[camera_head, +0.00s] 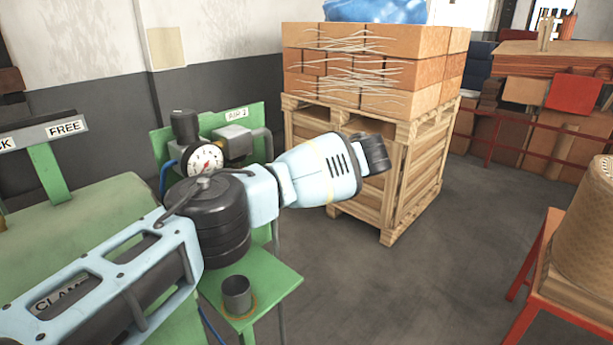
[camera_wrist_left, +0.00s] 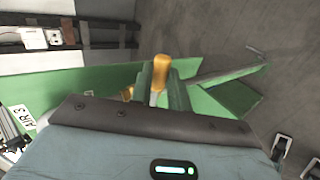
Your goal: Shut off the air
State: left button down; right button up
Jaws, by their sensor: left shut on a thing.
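My left arm crosses the head view from the lower left, in front of the green air panel (camera_head: 257,112), which has a small label that seems to read AIR with a number. The arm's end points right; its fingers do not show there. A round pressure gauge (camera_head: 206,159) sits at the panel behind the arm. In the left wrist view my left gripper (camera_wrist_left: 159,82) is shut on a yellow-orange handle (camera_wrist_left: 158,66), which stands up between the fingers. A label reading AIR (camera_wrist_left: 22,118) shows at the left there. The valve body is mostly hidden. My right gripper is not in view.
A small green stand (camera_head: 270,292) holds a dark cup (camera_head: 237,294). A red-framed table (camera_head: 535,262) is at the right. The grey floor between them is clear.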

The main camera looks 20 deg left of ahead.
pick_arm(q)
jog(key=c, duration=1.3)
grip_release()
jog(key=shift+v, duration=3.85)
jog(key=shift+d, duration=0.1)
